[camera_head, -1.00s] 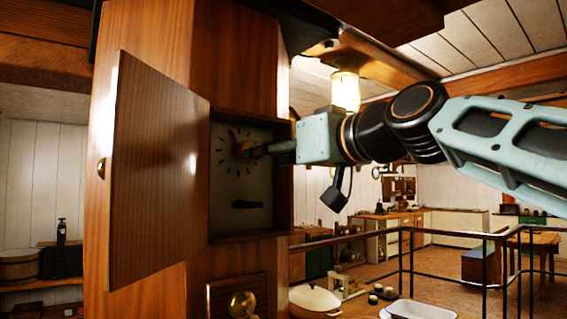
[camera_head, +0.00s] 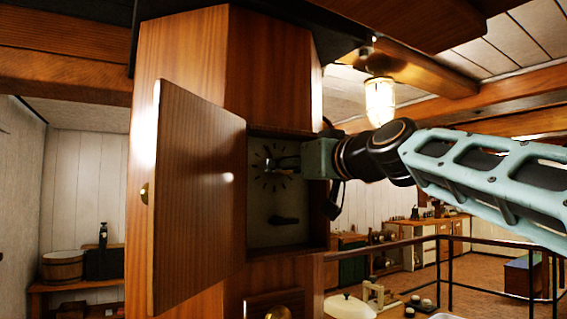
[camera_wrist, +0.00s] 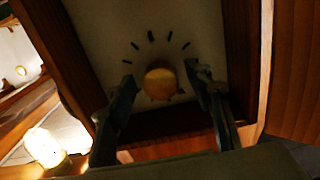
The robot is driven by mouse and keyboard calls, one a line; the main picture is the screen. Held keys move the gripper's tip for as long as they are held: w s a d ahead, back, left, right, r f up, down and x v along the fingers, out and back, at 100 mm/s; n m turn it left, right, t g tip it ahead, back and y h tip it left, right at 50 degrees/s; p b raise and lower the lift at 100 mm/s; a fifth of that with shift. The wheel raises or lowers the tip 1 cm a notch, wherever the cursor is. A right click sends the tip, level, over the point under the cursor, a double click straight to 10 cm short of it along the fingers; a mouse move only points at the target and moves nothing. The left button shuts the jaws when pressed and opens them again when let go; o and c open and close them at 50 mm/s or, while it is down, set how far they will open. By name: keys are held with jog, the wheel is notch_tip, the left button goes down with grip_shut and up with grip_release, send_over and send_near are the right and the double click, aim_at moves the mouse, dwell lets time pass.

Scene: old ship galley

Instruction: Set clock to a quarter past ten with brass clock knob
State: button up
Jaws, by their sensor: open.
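The clock dial (camera_head: 268,183) is a pale face with dark tick marks, inside an open wooden case. A dark hand seems to point up and slightly left; the other hand cannot be made out. The brass clock knob (camera_wrist: 160,84) is round and stands at the dial's centre in the wrist view. My gripper (camera_wrist: 160,76) is open, with one finger on each side of the knob; whether they touch it is unclear. In the head view my gripper (camera_head: 276,165) reaches in from the right and covers part of the dial.
The case door (camera_head: 195,200) hangs open on the left. A dark lever-like piece (camera_head: 285,220) sits below the dial. A brass knob (camera_head: 278,313) is on the panel underneath. A lit lamp (camera_head: 380,100) hangs behind my arm. The case's side walls closely frame the dial.

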jog(key=shift+w+a, duration=0.45)
jog(key=shift+w, duration=0.15)
jog(key=shift+c, duration=0.3)
jog(key=c, duration=1.1)
jog(key=shift+m+p, duration=0.35)
jog(key=shift+m, duration=0.05)
